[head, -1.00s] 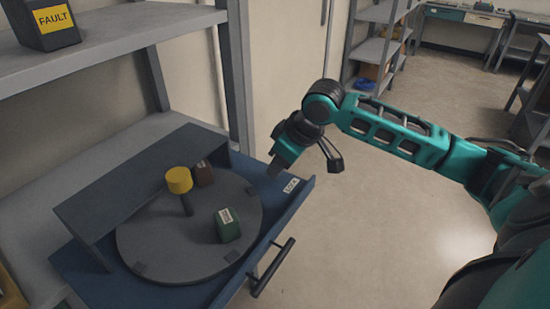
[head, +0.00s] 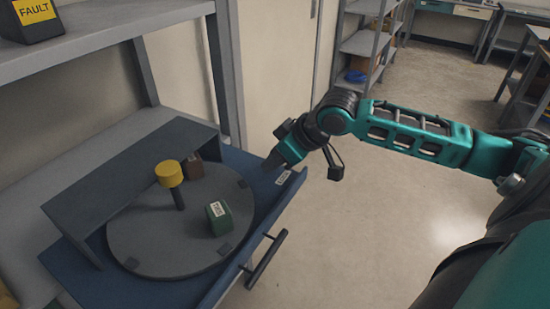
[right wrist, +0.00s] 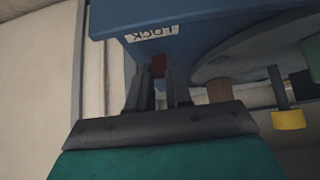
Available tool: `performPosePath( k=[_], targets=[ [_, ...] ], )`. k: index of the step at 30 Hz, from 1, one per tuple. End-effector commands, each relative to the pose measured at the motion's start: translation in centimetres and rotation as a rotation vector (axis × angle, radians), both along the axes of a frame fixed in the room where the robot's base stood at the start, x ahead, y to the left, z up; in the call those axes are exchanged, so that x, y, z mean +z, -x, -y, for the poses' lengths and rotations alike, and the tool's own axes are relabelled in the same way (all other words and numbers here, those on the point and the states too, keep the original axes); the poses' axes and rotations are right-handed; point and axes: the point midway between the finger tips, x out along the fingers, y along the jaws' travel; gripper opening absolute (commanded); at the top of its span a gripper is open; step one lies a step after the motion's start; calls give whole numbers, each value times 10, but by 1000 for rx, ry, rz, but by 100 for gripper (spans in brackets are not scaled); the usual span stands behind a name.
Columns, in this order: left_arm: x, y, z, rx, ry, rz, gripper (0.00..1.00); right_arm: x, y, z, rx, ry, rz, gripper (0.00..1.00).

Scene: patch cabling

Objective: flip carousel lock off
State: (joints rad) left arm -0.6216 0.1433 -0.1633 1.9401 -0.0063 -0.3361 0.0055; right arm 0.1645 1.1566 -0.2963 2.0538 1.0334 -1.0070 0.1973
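The carousel (head: 150,245) is a grey round plate on a blue pulled-out drawer (head: 232,272). A white label reading LOCK (head: 283,177) is on the drawer's far right corner; it shows upside down in the right wrist view (right wrist: 152,33). A small red piece (right wrist: 158,66), perhaps the lock lever, shows by the label, beyond and between my right fingertips. My right gripper (head: 269,163) points down at that corner. In the right wrist view its two fingers (right wrist: 158,78) stand apart, with a gap; contact with the red piece cannot be told. My left gripper is not in view.
On the carousel are a yellow-topped post (head: 170,174), a green labelled block (head: 219,217) and a brown block (head: 194,168). A grey raised panel (head: 120,185) covers its back left part. A dark handle (head: 266,262) sticks out in front. Floor to the right is clear.

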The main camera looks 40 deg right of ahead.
Motion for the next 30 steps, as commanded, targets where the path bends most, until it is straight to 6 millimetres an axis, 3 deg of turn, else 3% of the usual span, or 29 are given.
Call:
performPosePath(
  k=[8, 17, 30],
  targets=[
    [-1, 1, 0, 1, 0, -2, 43, 0, 0, 0, 0, 0, 0, 45],
    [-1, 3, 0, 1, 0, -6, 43, 2, 2, 1, -1, 1, -1, 45],
    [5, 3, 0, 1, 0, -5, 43, 35, 27, 12, -1, 5, -3, 45]
  ],
)
